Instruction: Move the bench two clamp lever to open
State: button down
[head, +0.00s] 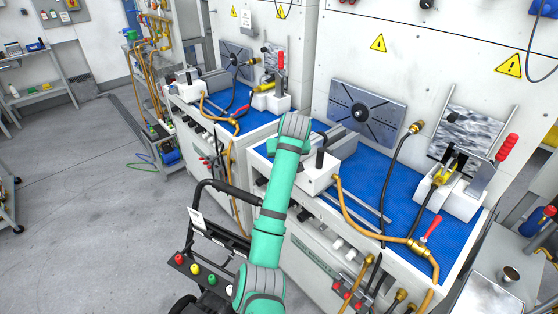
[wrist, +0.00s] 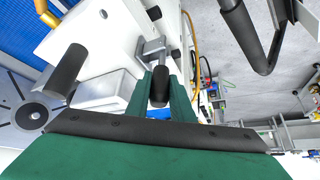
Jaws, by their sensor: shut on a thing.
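In the wrist view, my gripper (wrist: 162,90) has its two green fingers closed around a black-handled lever (wrist: 159,84). The lever joins a grey metal bracket on a white block (wrist: 112,42). In the head view, my arm hides the gripper and this lever at the left end of the front bench. The same white block (head: 307,178) shows there, with an upright black handle (head: 320,150); this second handle (wrist: 68,70) is also in the wrist view. I cannot tell from a label which bench is two.
A red-handled clamp (head: 506,147) stands at the front bench's right end, another (head: 280,60) on the rear bench. A slotted grey plate (head: 365,113), an orange hose (head: 375,234) and a black rail (head: 215,187) are near my arm. Open floor (head: 90,200) lies left.

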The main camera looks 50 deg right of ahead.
jog(key=shift+f, duration=0.1)
jog(key=c, duration=1.6)
grip_release()
jog(key=shift+d, duration=0.1)
jog(key=shift+o, duration=0.2)
jog(key=v, duration=1)
jog(key=shift+s+r, duration=0.2)
jog(key=shift+r, duration=0.15)
